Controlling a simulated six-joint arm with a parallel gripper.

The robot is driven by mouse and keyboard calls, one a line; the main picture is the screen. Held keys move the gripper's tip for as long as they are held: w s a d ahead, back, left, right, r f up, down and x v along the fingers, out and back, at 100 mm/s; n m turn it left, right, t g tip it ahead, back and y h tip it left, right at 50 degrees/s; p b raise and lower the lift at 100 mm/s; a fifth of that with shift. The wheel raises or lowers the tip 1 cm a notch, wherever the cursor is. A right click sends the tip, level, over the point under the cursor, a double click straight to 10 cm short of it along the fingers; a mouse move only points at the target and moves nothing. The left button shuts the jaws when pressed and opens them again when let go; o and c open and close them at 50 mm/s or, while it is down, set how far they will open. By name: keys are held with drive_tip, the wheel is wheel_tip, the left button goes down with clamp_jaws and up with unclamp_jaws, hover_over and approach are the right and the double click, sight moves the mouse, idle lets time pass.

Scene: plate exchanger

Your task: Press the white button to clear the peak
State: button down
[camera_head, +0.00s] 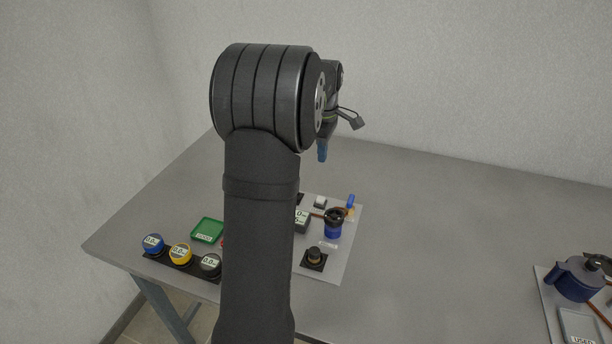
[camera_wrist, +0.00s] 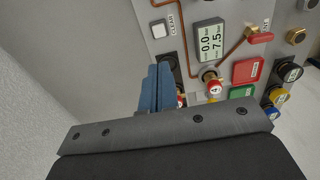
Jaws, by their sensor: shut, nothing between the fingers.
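The white button (camera_head: 320,202) sits on a dark square base near the back of the grey panel. In the wrist view the white button (camera_wrist: 159,29) is at the upper left, beside a CLEAR label. The display (camera_wrist: 209,40) reads 0.0 and 7.5; in the head view it is partly hidden by my arm. My gripper (camera_head: 322,155) is above the table, behind the panel in the picture, with blue fingers pointing down. In the wrist view my gripper (camera_wrist: 158,70) has its blue fingers together and empty, apart from the button.
Copper pipe and a red-handled valve (camera_wrist: 261,38) flank the display. A blue black-topped part (camera_head: 333,226) and a black knob (camera_head: 314,257) stand on the panel. A green tray (camera_head: 207,230) and gauges lie left. A blue pot (camera_head: 578,280) stands far right. The table between is clear.

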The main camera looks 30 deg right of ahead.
sight(320, 200)
wheel_tip(320, 200, down, 14)
idle(0.6)
drive_tip(key=shift+s+a+f, duration=0.1)
drive_tip(key=shift+s+f, duration=0.05)
drive_tip(key=shift+f, duration=1)
wheel_tip(320, 200, up, 15)
drive_tip(key=shift+w, duration=0.2)
